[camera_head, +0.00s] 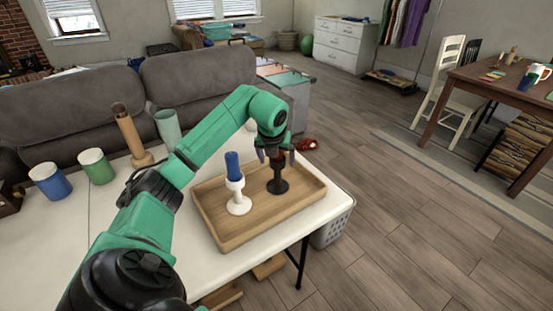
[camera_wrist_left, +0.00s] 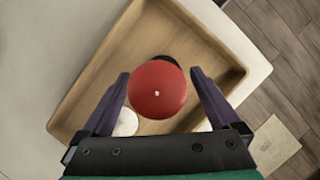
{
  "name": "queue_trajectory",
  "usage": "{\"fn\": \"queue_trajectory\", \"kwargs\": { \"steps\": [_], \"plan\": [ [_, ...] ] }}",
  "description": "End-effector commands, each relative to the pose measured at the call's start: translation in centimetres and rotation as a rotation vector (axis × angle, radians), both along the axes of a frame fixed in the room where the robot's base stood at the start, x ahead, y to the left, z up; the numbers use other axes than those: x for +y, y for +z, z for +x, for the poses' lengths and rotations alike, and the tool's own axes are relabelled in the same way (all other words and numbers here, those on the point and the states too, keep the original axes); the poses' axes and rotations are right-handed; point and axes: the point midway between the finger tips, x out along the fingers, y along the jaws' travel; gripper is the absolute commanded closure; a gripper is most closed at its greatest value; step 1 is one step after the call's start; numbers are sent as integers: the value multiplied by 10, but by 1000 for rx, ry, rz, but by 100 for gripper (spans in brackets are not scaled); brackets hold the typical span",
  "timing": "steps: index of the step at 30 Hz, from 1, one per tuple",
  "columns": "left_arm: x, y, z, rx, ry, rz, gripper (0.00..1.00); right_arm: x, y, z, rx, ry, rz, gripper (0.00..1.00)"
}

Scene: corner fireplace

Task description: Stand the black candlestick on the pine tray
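The black candlestick (camera_head: 278,183) stands upright on the pine tray (camera_head: 262,225), in its right half, with a red candle on top. In the left wrist view the round top of the red candle (camera_wrist_left: 157,90) hides most of the candlestick; a dark bit (camera_wrist_left: 168,60) shows past its edge. The pine tray's wooden floor (camera_wrist_left: 100,88) shows around it. My left gripper (camera_head: 277,156) is over the candlestick, its two fingers (camera_wrist_left: 159,76) open on either side of the red candle, with gaps visible in the head view. My right gripper is in neither view.
A white candlestick (camera_head: 238,196) with a blue candle stands on the tray, left of the black one. A dark red object (camera_head: 305,144) lies behind the tray. Blue (camera_head: 50,181) and green (camera_head: 96,166) cylinders and a wooden holder (camera_head: 130,135) stand on the white table (camera_head: 214,262).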

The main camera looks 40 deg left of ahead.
Motion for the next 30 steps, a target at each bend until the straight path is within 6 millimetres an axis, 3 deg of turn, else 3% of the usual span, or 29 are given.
{"fn": "queue_trajectory", "kwargs": {
  "steps": [6,18,30],
  "plan": [
    [-2,14,-3,-2,0,0,4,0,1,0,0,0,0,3],
    [-20,105,-36,-4,1,1,4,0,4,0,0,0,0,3],
    [-23,113,-40,0,0,0,4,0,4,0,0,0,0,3]
  ]
}}
